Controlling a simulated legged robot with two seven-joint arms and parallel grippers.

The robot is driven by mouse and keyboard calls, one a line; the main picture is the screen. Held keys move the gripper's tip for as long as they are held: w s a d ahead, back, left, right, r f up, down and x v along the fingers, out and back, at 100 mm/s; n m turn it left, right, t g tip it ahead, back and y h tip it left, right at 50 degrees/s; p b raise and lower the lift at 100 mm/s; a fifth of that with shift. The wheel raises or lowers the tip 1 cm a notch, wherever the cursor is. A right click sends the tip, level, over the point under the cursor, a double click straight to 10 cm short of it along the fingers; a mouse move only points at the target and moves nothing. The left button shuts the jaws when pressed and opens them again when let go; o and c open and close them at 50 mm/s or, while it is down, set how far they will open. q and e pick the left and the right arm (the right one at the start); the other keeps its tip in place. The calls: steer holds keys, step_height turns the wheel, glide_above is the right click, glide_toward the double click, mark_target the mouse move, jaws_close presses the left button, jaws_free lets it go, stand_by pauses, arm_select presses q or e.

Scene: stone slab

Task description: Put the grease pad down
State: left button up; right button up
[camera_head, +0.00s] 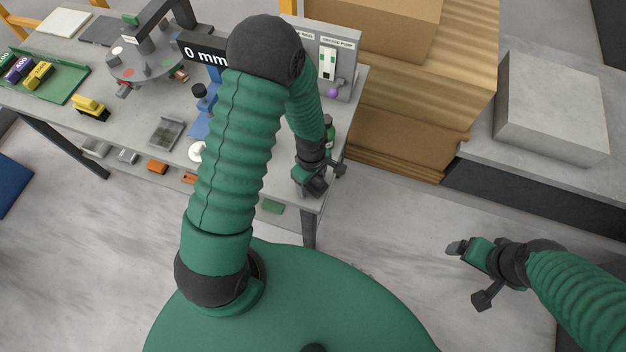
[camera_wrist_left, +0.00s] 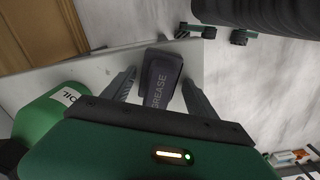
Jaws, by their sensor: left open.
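The grease pad (camera_wrist_left: 160,72) is a dark block lettered GREASE. In the left wrist view it lies on the grey tabletop close to the table's edge. My left gripper (camera_wrist_left: 159,78) is open with one finger on each side of the pad, and a gap shows beside it. In the head view the left gripper (camera_head: 318,184) is low at the table's front right corner, and the pad is hard to make out there. My right gripper (camera_head: 469,274) is open and empty, out over the floor to the right of the table.
A green oil bottle (camera_wrist_left: 42,125) stands close beside the left gripper. The grease pump panel (camera_head: 328,62) is behind it. Stacked wooden boxes (camera_head: 420,70) stand right of the table, with a stone slab (camera_head: 553,112) beyond. A round turntable (camera_head: 150,60) is further left.

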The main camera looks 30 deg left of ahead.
mark_target(315, 184)
arm_select(q)
steer(key=shift+d+r, duration=0.15)
steer(key=shift+r, duration=0.1)
steer(key=r, duration=0.5)
steer(key=shift+w+d, duration=0.15)
steer(key=shift+d, duration=0.25)
steer(key=r, duration=0.6)
steer(key=shift+s+a+r, duration=0.2)
steer(key=shift+a+r, duration=0.1)
steer(key=shift+r+m, duration=0.35)
steer(key=shift+m, duration=0.05)
steer(key=s+d+r+m+t+b, duration=0.2)
steer(key=s+d+r+m, duration=0.1)
steer(key=m, duration=1.2)
steer(key=shift+s+d+t, duration=0.3)
steer(key=shift+s+d, duration=0.1)
steer(key=shift+s, duration=0.15)
arm_select(e)
steer(key=shift+d+f, duration=0.15)
steer(key=shift+f, duration=0.35)
steer(key=shift+d+f, duration=0.15)
steer(key=shift+f, duration=0.35)
arm_select(q)
steer(key=shift+d, duration=0.15)
arm_select(e)
steer(key=shift+s+d, duration=0.1)
steer(key=shift+d, duration=0.05)
